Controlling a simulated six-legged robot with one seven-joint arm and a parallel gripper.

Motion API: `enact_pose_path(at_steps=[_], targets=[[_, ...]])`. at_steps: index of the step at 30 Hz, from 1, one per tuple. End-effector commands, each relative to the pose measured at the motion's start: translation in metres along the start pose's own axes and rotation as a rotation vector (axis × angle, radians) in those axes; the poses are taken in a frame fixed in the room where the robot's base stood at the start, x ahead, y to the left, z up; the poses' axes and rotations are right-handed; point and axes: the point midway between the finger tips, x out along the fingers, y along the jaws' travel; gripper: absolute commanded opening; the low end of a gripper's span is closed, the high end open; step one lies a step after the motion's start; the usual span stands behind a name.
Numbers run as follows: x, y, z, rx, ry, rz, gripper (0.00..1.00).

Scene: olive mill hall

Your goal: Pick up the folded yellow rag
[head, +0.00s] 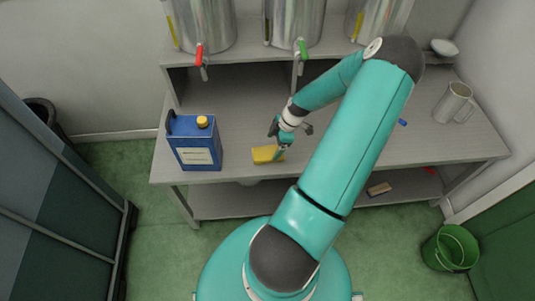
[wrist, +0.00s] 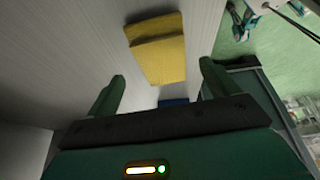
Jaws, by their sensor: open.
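The folded yellow rag (head: 266,154) lies on the grey workbench (head: 232,135) near its front edge, to the right of a blue can. In the wrist view the rag (wrist: 157,48) lies ahead of my fingertips, roughly between their lines, with its fold showing. My gripper (head: 281,151) is right beside the rag in the head view, at its right end. In the wrist view my gripper (wrist: 162,83) has its two green fingers spread apart with nothing between them. The arm hides part of the bench to the right.
The blue can (head: 194,142) with a yellow cap stands left of the rag. Steel tanks with a red tap (head: 200,55) and a green tap (head: 302,49) stand on the shelf behind. A green bucket (head: 450,248) is on the floor.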

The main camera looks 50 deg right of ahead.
Motion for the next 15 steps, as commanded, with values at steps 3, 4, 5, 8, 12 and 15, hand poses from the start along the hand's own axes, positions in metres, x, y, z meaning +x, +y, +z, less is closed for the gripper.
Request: enact_pose_path(at_steps=[3,4,5,8,12,15], targets=[[0.019,-0.003,-0.003,-0.001,0.002,-0.005,0.87],[0.024,-0.004,-0.004,-0.001,0.002,-0.005,0.87],[0.029,-0.004,-0.004,-0.001,0.002,-0.005,0.87],[0.042,-0.004,-0.004,-0.001,0.002,-0.004,0.87],[0.045,-0.003,-0.004,0.0,0.0,-0.001,0.87],[0.045,-0.003,-0.004,0.0,0.0,-0.001,0.87]])
